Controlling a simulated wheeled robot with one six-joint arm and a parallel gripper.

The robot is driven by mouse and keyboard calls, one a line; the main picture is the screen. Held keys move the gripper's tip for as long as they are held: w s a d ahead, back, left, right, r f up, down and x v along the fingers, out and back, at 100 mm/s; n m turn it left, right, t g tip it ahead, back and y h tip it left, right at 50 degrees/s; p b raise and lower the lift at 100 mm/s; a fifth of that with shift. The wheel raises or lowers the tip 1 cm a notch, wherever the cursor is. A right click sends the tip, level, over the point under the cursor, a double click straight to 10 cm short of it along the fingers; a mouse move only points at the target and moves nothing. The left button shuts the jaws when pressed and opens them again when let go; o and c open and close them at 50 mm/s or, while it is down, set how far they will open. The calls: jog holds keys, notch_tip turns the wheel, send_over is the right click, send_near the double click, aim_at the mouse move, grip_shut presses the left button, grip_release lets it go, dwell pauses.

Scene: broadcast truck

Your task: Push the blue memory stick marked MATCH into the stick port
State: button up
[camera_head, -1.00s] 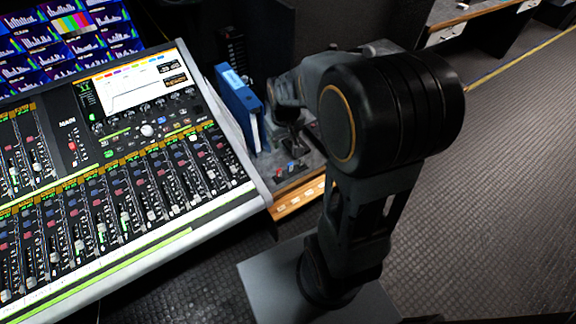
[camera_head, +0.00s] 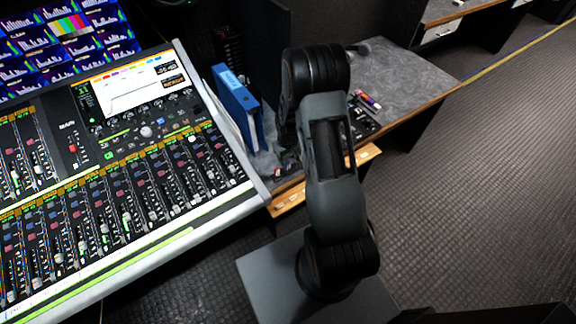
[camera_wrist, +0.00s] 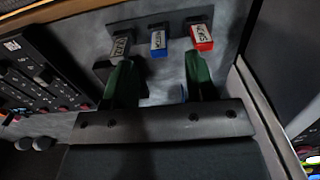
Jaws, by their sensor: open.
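In the wrist view, a blue stick (camera_wrist: 158,41) with a pale label lies ahead of and between my gripper's (camera_wrist: 158,64) two green fingers, apart from both. The lettering is too small to read surely. A dark stick (camera_wrist: 121,46) with a white label is beyond the left fingertip. A red stick (camera_wrist: 201,38) is beyond the right fingertip. A bit of blue (camera_wrist: 183,92) shows low between the fingers. My gripper is open and empty. In the head view the sticks are hidden and my gripper is mostly hidden by my arm. I cannot make out the stick port surely.
A mixing console (camera_head: 130,190) fills the left. A blue binder (camera_head: 238,108) stands between it and my arm. A grey desk (camera_head: 415,80) with small dark gear extends right. In the wrist view, a black panel with knobs (camera_wrist: 40,75) is at left. The floor at right is clear.

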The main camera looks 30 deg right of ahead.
aim_at(288, 163)
jog(key=shift+w+f+p, duration=0.15)
jog(key=shift+f+p, duration=0.2)
jog(key=shift+f, duration=1.1)
jog(key=shift+w+f+p, duration=0.1)
jog(key=shift+f+p, duration=0.2)
jog(key=shift+f, duration=1.15)
grip_shut()
jog(key=shift+r, duration=0.1)
